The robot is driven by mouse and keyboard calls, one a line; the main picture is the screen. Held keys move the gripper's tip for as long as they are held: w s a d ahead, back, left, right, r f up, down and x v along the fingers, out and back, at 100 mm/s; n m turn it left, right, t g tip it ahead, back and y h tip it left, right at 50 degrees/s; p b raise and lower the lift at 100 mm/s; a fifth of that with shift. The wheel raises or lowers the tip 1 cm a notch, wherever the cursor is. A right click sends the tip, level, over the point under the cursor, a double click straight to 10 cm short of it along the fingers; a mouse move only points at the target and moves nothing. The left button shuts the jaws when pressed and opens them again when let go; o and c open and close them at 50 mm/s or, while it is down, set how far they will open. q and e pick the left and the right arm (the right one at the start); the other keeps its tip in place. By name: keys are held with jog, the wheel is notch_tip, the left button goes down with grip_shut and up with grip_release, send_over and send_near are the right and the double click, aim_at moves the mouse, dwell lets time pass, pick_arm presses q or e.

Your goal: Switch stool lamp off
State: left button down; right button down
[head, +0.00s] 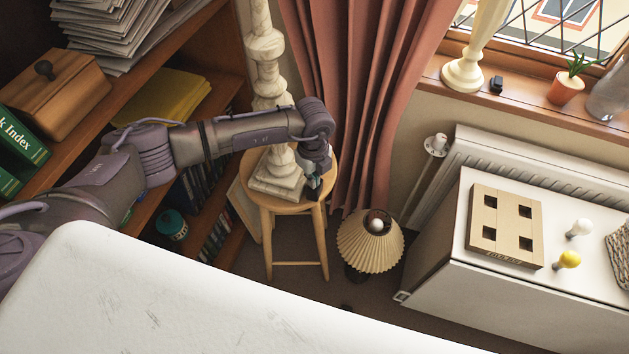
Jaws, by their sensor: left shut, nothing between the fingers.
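The stool lamp has a pale marble column (262,48) on a square stepped base (275,182). It stands upright on a round wooden stool (283,204). Its top is cut off by the upper picture edge, so I cannot tell whether it is lit. My left arm reaches across in front of the column and hides its middle part. My left gripper (314,188) points down at the right side of the base, over the stool's right edge. It is shut and empty. I cannot tell whether it touches the base. No switch is visible. My right gripper is out of view.
A smaller lamp with a pleated shade (369,243) stands on the floor right of the stool. A red curtain (372,90) hangs behind. A bookshelf (205,62) is at left. A white cabinet (440,262) at right bears a wooden block with square holes (505,226) and bulbs.

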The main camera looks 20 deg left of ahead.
pick_arm(q)
jog(key=shift+f, duration=0.25)
jog(key=shift+s, duration=0.1)
jog(key=shift+r+p, duration=0.6)
jog(key=shift+r, duration=0.2)
jog(key=shift+r+p, duration=2.1)
jog(key=shift+r, duration=0.7)
jog(key=shift+f, duration=0.1)
